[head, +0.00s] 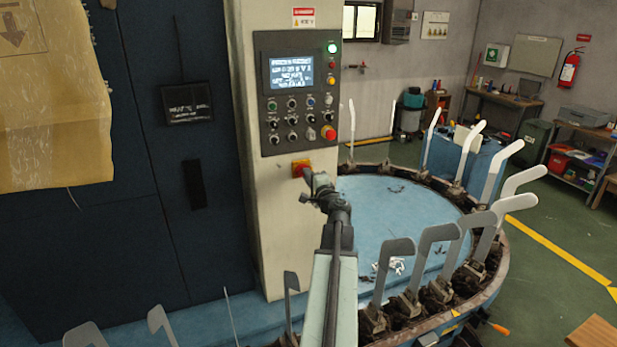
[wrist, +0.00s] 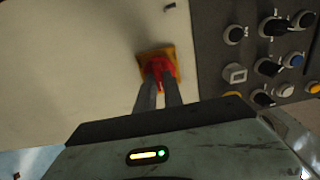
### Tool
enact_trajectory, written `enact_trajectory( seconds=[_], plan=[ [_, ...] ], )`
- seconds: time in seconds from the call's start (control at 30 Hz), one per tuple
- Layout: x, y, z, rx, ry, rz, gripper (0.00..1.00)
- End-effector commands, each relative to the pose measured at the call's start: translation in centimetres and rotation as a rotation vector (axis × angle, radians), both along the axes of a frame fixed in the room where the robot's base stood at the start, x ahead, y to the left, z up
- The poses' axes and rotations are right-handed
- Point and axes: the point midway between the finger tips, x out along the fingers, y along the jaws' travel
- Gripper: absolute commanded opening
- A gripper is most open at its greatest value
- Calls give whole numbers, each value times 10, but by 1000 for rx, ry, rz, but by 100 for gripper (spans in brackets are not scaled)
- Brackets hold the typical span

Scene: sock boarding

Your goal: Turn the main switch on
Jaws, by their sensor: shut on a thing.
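The main switch (head: 299,166) is a red rotary handle on a yellow-orange plate, low on the front of the cream machine column, below the control panel. It also shows in the wrist view (wrist: 158,68). My gripper (head: 307,175) is at the switch, its two fingers (wrist: 158,88) reaching the red handle and shut on it. The fingertips hide part of the handle, so its exact angle is hard to tell.
The control panel (head: 296,90) above has a lit screen, several knobs and a red button. A round blue turntable (head: 400,215) ringed with upright grey and white sock boards stands right of the column. A dark blue cabinet (head: 130,230) stands left.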

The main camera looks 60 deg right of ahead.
Motion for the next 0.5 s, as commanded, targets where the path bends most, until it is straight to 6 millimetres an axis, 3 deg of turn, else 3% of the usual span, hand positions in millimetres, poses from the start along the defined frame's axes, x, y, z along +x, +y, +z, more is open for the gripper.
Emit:
enact_trajectory(
  seconds=[0.43, 0.47, 0.5],
  plan=[
    [-1, 1, -2, 6, -1, 0, 0],
    [-1, 1, -2, 6, -1, 0, 17],
    [-1, 1, -2, 5, -1, 0, 28]
  ],
)
